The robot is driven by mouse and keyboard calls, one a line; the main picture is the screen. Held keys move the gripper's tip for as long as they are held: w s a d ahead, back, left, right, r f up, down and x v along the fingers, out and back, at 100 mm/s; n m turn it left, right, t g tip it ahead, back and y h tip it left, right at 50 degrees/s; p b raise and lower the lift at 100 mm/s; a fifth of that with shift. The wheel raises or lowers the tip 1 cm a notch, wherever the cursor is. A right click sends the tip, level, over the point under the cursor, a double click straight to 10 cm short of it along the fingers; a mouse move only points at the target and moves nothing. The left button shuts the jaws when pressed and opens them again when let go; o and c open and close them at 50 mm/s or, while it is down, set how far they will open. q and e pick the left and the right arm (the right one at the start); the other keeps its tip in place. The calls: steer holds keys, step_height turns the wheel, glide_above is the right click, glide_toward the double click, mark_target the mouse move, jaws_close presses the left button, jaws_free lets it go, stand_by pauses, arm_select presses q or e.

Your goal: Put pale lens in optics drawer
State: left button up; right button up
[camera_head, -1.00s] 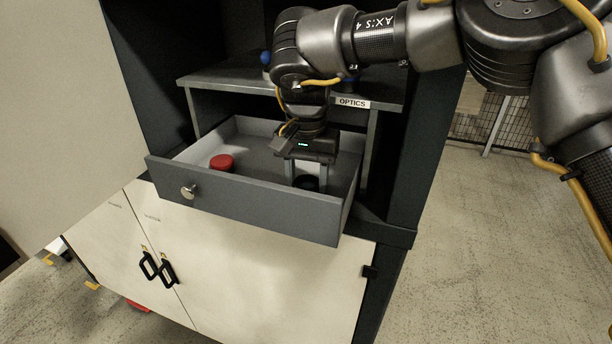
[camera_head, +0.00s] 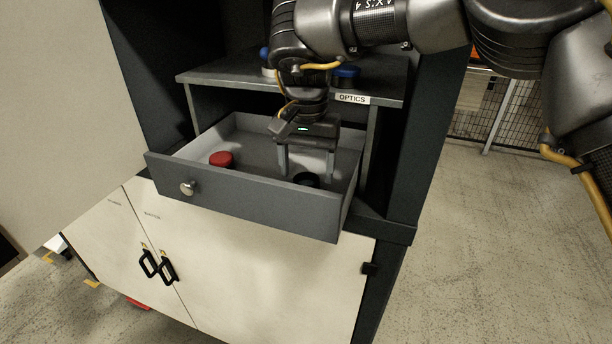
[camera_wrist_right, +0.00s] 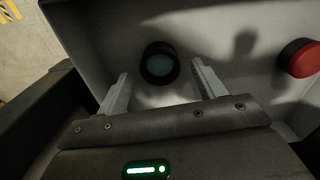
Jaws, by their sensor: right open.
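The pale lens (camera_wrist_right: 160,64), a pale disc in a black ring, lies on the floor of the open optics drawer (camera_head: 250,201). In the head view its black ring (camera_head: 306,179) shows at the drawer's right side, partly hidden by the drawer front and a finger. My right gripper (camera_head: 306,174) points down over the drawer, open and empty. In the right wrist view the lens lies just beyond and between the two fingertips (camera_wrist_right: 160,80), apart from both. My left gripper is not in view.
A red round object (camera_head: 221,160) lies in the drawer's left part. The OPTICS label (camera_head: 352,99) is on the shelf edge above, where blue-topped items (camera_head: 347,73) stand. A pale door panel (camera_head: 65,110) stands open at left.

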mark_target(306, 179)
step_height(306, 179, up, 6)
steer(key=shift+f, duration=0.2)
steer(key=shift+a+f, duration=0.1)
steer(key=shift+f, duration=0.05)
